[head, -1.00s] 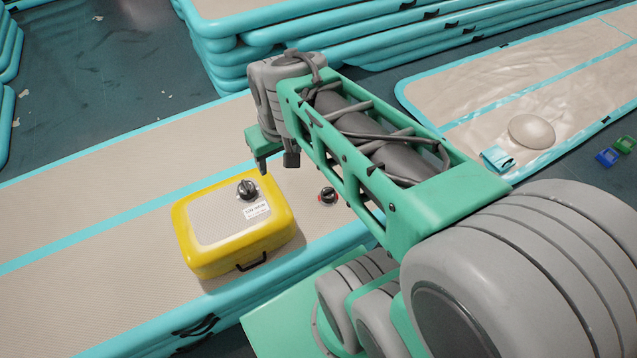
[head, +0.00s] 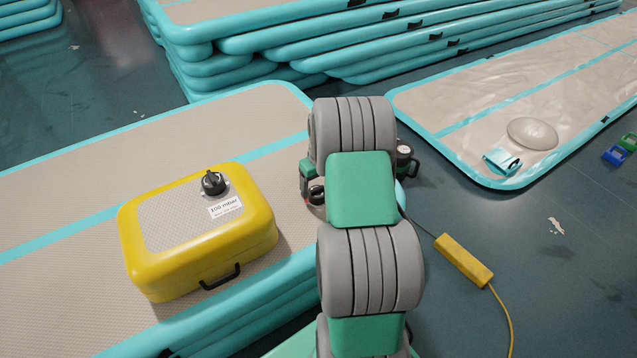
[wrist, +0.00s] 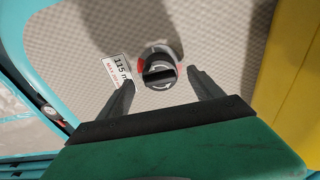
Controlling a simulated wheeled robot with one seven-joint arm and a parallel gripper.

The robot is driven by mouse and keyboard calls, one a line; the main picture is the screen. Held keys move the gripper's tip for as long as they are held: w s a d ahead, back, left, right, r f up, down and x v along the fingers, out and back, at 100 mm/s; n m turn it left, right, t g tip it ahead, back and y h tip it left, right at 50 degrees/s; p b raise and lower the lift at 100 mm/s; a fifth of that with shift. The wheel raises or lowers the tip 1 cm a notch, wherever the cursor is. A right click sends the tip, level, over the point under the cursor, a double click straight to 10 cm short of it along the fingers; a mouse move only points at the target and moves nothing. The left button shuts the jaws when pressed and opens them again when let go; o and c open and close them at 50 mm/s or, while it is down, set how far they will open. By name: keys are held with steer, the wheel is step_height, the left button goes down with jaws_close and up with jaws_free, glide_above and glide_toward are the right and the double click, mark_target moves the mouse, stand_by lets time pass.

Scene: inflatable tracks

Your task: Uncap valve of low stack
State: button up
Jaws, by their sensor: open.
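The low stack (head: 60,215) is a pile of tan-topped mats with teal edges, at left in the head view. Its valve has a black cap with white arrow marks (wrist: 158,74) and a red ring, beside a white label reading about 115 (wrist: 120,70). In the head view the valve (head: 316,194) is partly hidden by my arm. My gripper (wrist: 159,77) is open, its fingertips on either side of the cap in the wrist view. I cannot tell whether they touch it. In the head view my arm hides most of the gripper.
A yellow case (head: 255,230) with a black knob and a 100 mbar label sits on the stack, left of my arm. A gauge (head: 405,150) is at the stack's right end. A yellow box (head: 463,260) with a cable lies on the floor. A flat mat (head: 460,110) lies at right.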

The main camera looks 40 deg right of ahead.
mark_target(317, 189)
steer(key=shift+w+f+b, duration=0.2)
steer(key=shift+f+b, duration=0.1)
steer(key=shift+f, duration=1.2)
steer(key=shift+c, duration=0.2)
